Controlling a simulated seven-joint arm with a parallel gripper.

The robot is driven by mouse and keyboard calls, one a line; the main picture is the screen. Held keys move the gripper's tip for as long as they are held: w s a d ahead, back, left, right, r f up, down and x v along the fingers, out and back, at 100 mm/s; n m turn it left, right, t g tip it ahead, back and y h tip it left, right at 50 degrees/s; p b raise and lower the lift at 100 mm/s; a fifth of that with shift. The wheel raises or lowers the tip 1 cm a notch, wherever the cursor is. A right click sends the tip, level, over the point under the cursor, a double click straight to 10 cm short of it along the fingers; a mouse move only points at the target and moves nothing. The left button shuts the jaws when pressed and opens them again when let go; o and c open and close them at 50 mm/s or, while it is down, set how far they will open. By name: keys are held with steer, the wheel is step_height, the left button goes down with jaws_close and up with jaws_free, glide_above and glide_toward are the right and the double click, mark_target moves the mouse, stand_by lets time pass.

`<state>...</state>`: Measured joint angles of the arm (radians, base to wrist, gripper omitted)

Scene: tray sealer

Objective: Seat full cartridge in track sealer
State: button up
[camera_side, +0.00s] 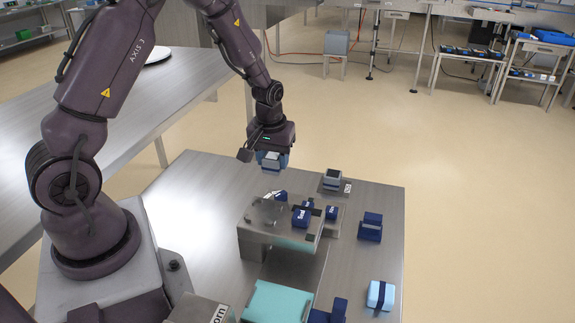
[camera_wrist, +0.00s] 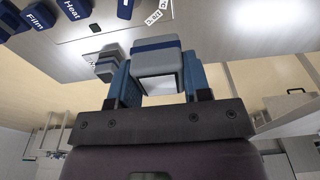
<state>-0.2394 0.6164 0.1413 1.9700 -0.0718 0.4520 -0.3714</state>
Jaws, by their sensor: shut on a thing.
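My gripper (camera_side: 271,163) is shut on a grey cartridge with a dark blue band (camera_wrist: 157,58), held in the air above the back left of the steel table. In the wrist view its blue fingers grip the cartridge from both sides.
A dark blue block (camera_side: 370,228) and a light blue banded box (camera_side: 381,295) stand on the right of the table. A teal tray (camera_side: 278,302) and a partly hidden labelled grey box (camera_side: 200,311) are in front. The table's back left (camera_side: 200,180) is clear.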

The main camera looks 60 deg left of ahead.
steer(key=s+d+r, duration=0.2)
steer(key=s+r, duration=0.1)
steer(key=s, duration=0.3)
step_height(320, 180, up, 5)
glide_above(265, 213)
steer(key=shift+s+d+f, duration=0.1)
steer(key=shift+f, duration=1.8)
steer(key=shift+s+f, duration=0.1)
steer(key=shift+f, duration=1.8)
steer(key=shift+f, duration=0.2)
steer(key=o, duration=1.1)
steer(key=shift+c, duration=0.2)
step_height(265, 213, up, 8)
